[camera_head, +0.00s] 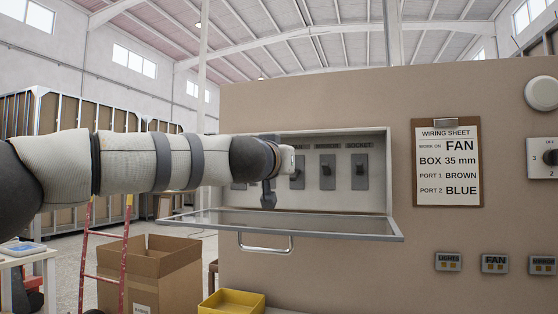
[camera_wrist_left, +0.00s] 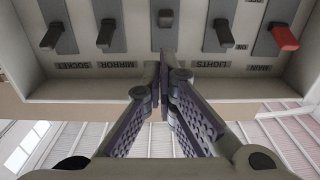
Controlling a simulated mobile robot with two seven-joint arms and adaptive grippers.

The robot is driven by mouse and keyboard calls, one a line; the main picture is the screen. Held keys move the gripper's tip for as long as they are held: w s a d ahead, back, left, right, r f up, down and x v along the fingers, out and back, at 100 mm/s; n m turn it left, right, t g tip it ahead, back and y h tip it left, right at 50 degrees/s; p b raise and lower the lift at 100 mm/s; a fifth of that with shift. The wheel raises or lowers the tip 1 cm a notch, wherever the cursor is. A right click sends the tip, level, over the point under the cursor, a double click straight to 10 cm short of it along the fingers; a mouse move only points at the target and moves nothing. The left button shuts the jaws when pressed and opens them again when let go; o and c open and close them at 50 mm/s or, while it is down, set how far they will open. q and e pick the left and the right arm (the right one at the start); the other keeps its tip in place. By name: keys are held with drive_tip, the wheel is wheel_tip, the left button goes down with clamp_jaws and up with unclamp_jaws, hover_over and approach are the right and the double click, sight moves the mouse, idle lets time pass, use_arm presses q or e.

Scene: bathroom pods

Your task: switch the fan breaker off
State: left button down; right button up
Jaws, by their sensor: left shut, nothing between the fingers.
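The breaker box (camera_head: 390,200) is open, its clear-topped cover (camera_head: 330,226) swung down. Contact is not visible. The right gripper is out of view.
Beside it are the MIRROR (camera_wrist_left: 106,33), SOCKET (camera_wrist_left: 52,35) and LIGHTS (camera_wrist_left: 223,32) levers and the red main lever (camera_wrist_left: 285,38). A wiring sheet (camera_head: 447,165) naming FAN hangs to the right. Below stand a yellow tray (camera_head: 232,302) and a cardboard box (camera_head: 150,275).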

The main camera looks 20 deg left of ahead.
use_arm(q)
drive_tip(key=s, duration=0.7)
drive_tip(key=shift+f, duration=0.15)
drive_tip(key=shift+s+a, duration=0.1)
